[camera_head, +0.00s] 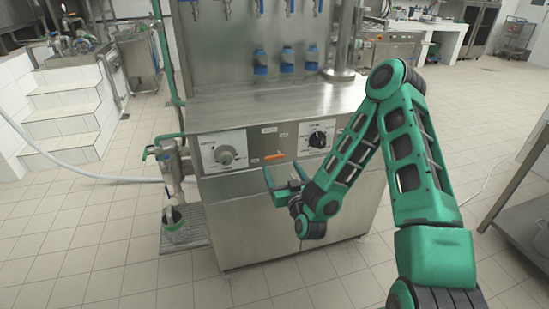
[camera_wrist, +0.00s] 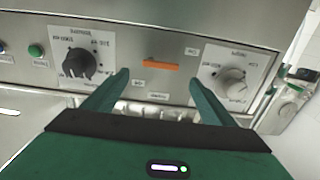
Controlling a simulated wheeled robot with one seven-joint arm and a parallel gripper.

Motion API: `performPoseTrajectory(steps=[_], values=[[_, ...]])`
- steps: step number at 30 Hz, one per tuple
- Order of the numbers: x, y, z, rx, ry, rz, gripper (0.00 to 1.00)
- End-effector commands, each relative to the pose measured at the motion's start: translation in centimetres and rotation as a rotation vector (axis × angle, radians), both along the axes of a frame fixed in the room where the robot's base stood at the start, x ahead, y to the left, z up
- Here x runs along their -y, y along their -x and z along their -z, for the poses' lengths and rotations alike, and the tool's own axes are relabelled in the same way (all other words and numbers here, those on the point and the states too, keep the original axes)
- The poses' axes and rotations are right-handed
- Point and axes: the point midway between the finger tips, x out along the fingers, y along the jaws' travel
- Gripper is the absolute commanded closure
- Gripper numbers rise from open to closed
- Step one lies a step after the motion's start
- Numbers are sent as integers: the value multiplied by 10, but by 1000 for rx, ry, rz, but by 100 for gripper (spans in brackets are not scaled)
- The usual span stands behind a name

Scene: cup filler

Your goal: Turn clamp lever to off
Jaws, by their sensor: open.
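The clamp lever is a small orange bar (camera_head: 274,156) on the front panel of the steel filling machine (camera_head: 250,110), between two round knobs. It lies roughly level. In the wrist view the orange lever (camera_wrist: 162,65) shows just beyond and between my fingertips. My gripper (camera_head: 283,172) is open and empty, in front of the panel and slightly below the lever in the head view. In the wrist view its two green fingers (camera_wrist: 159,80) stand wide apart, with the lever not between them in any grip. The small labels around the lever are too blurred to read.
A pale grey knob (camera_head: 224,155) is left of the lever and a black knob (camera_head: 318,139) is right of it; in the wrist view they appear swapped.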

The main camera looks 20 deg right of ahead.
Motion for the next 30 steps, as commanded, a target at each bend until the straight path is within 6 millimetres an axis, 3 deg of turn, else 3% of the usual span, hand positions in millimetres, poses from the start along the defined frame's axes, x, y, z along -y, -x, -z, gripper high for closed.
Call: performPoseTrajectory(steps=[9,15,28,29,30], values=[[1,-57,0,2,1,1,22],[0,-81,0,0,2,-2,22],[0,-91,0,-2,0,-1,22],[0,-91,0,-2,1,-1,24],[0,-91,0,-2,0,-1,34]])
